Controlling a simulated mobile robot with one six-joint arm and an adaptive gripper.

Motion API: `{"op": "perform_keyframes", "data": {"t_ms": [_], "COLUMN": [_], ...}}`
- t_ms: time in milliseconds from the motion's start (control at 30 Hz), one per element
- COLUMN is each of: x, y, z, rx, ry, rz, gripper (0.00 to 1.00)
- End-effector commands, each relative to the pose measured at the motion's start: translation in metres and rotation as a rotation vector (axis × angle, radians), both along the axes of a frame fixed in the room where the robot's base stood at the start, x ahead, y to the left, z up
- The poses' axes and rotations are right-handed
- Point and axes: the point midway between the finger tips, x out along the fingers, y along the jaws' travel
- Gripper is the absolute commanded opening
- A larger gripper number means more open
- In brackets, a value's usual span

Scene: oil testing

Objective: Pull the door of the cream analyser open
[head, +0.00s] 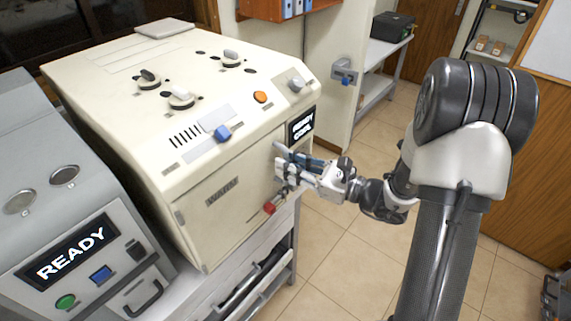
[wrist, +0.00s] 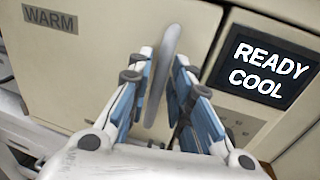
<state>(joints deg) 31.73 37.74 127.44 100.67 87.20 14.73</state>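The cream analyser (head: 135,72) stands on a bench at left centre. Its front door (head: 222,222), with a WARM label, looks shut in the head view; the door also fills the left of the wrist view (wrist: 85,75). A grey upright handle (wrist: 164,75) is at the door's right side. My gripper (head: 284,162) is at this handle. In the wrist view its blue-padded fingers (wrist: 163,75) are drawn in on either side of the handle and look shut on it. The fingers partly hide the handle in the head view.
The analyser's display (wrist: 262,70) reads READY COOL, just right of the handle. A red knob (head: 270,208) sits below my gripper. A grey machine (head: 85,245) showing READY stands at left. Tiled floor (head: 340,265) is clear in front of the bench.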

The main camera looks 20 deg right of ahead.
Motion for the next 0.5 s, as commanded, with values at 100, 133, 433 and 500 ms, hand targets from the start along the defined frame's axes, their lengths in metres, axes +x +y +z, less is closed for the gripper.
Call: {"op": "perform_keyframes", "data": {"t_ms": [100, 133, 433, 500], "x": [0.0063, 0.0072, 0.0088, 0.0088], "y": [0.0074, 0.0085, 0.0097, 0.0096], "z": [-0.0001, 0.0, 0.0003, 0.0004], "rx": [-0.001, -0.001, -0.001, -0.001], "ry": [-0.001, -0.001, -0.001, -0.001], "rz": [0.001, 0.001, 0.0, 0.0], "gripper": [0.2, 0.2, 0.2, 0.16]}}
